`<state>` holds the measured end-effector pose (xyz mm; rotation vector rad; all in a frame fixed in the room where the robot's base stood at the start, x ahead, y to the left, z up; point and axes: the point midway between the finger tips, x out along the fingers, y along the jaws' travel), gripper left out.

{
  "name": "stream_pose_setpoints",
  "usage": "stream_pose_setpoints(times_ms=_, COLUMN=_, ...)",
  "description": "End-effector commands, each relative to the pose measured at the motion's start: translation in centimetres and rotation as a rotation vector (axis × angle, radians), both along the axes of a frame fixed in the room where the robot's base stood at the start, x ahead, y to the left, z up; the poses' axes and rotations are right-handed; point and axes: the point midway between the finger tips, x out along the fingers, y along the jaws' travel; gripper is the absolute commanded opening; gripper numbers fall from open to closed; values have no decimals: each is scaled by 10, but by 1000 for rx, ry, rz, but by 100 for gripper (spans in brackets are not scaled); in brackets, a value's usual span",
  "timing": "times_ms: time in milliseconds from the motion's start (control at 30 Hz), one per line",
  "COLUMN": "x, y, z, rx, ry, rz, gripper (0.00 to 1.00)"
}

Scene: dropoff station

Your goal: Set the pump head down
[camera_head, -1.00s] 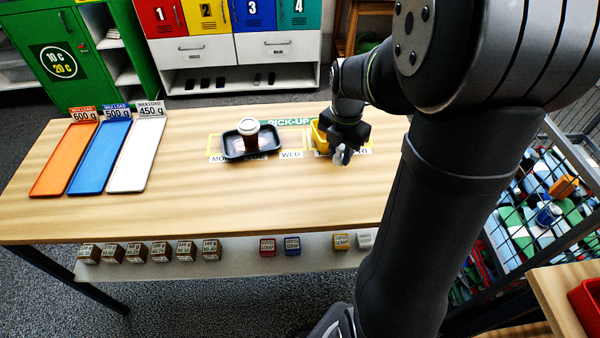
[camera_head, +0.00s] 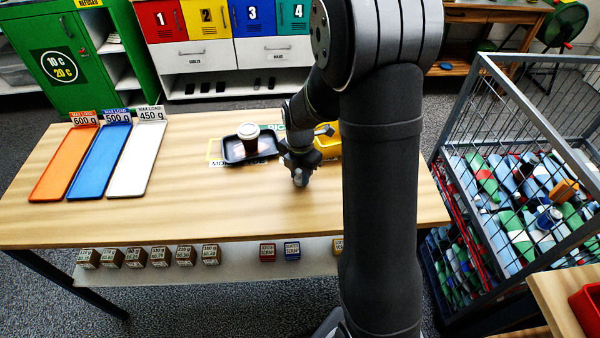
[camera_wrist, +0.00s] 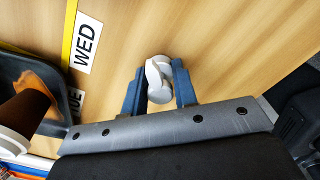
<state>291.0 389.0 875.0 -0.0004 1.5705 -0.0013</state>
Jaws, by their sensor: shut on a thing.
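My gripper (camera_head: 301,176) is over the front middle of the wooden table (camera_head: 200,210), just right of the black tray. In the wrist view my gripper (camera_wrist: 159,88) shows two blue fingers shut on a small white-grey rounded piece, the pump head (camera_wrist: 158,70).
A black tray (camera_head: 232,153) holds a lidded cup (camera_head: 249,136) to the left. A yellow bin (camera_head: 328,146) stands behind, partly hidden by my arm. Orange (camera_head: 65,165), blue (camera_head: 97,165) and white (camera_head: 135,165) trays lie far left.

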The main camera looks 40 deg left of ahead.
Motion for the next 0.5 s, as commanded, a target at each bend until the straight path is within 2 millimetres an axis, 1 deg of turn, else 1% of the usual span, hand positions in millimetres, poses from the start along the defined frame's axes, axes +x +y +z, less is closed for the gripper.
stream_pose_setpoints(times_ms=267, x=0, y=0, z=-2, rx=1, ry=0, rz=0, gripper=5)
stream_pose_setpoints(times_ms=300, x=0, y=0, z=-2, rx=1, ry=-1, rz=0, gripper=28)
stream_pose_setpoints(times_ms=367, x=0, y=0, z=-2, rx=1, ry=-1, rz=0, gripper=40)
stream_pose_setpoints(times_ms=400, x=0, y=0, z=-2, rx=1, ry=-1, rz=0, gripper=48)
stream_pose_setpoints(times_ms=500, x=0, y=0, z=-2, rx=1, ry=-1, rz=0, gripper=48)
